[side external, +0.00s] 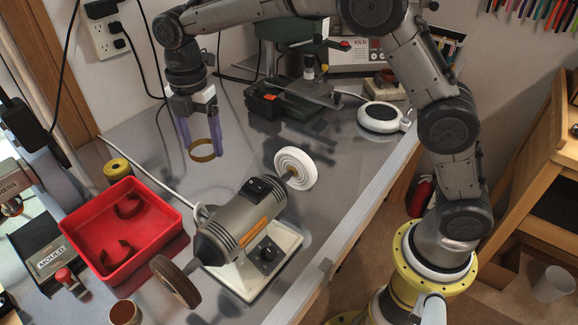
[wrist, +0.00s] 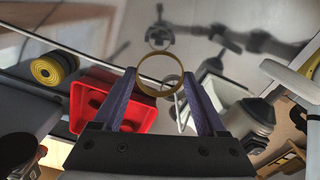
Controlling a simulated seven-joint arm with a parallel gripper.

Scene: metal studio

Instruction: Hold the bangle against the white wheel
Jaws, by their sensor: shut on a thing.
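The bangle is a thin gold ring (side external: 206,150). It also shows between my fingertips in the wrist view (wrist: 160,91). My gripper (side external: 202,147) is shut on it and holds it in the air above the grey bench. The white wheel (side external: 295,169) is on the right end of the grey bench polisher (side external: 241,219). In the side view the bangle is to the left of the white wheel and apart from it. The white wheel cannot be made out clearly in the wrist view.
A red tray (side external: 126,233) with dark curved pieces sits left of the polisher. A brown wheel (side external: 175,282) is on the polisher's other end. A yellow spool (side external: 117,170) stands behind the tray.

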